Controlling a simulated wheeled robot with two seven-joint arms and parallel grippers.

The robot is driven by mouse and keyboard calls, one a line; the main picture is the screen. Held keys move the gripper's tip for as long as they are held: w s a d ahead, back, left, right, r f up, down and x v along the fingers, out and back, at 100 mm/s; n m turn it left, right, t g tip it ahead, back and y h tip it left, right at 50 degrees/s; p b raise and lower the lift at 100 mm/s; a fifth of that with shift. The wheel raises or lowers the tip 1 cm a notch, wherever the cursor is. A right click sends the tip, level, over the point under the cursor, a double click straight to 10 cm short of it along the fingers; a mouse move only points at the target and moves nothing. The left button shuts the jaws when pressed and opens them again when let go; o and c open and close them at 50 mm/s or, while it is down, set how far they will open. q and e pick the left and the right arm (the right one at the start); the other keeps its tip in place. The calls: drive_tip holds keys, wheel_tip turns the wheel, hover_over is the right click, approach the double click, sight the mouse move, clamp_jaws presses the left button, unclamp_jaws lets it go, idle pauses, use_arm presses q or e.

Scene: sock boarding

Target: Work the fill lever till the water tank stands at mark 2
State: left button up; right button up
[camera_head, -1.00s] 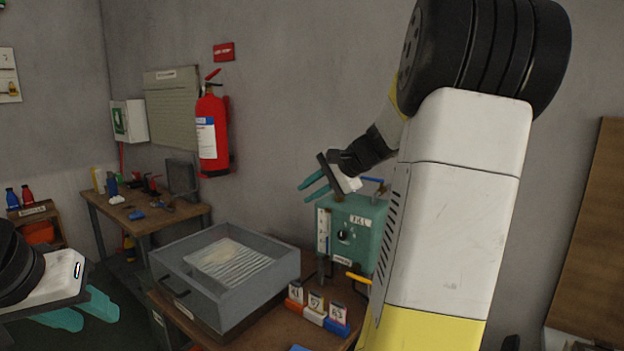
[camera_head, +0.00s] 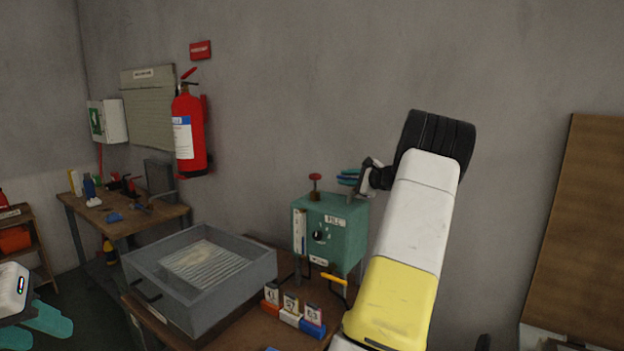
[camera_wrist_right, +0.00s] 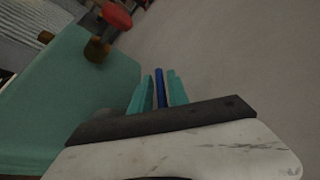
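The green water tank box (camera_head: 345,240) stands on the near table, with a pale upright gauge (camera_head: 300,232) on its front left. The gauge's level and marks are too small to read. A blue lever (camera_wrist_right: 160,88) shows in the right wrist view between the two teal fingers of my right gripper (camera_wrist_right: 160,90). Narrow gaps show on both sides of it, so the fingers are around it but not closed on it. In the head view my right gripper (camera_head: 349,177) is above the tank's right top edge. My left gripper (camera_head: 36,326) is open and empty at the lower left.
A red knob (camera_head: 315,177) stands on the tank's top and a yellow handle (camera_head: 334,278) sticks out below its front. A grey tray (camera_head: 240,274) and several numbered blocks (camera_head: 290,318) share the table (camera_head: 240,334). A fire extinguisher (camera_head: 190,135) hangs on the wall.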

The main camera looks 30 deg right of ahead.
drive_tip(key=shift+x, duration=0.85)
clamp_jaws()
idle(0.8)
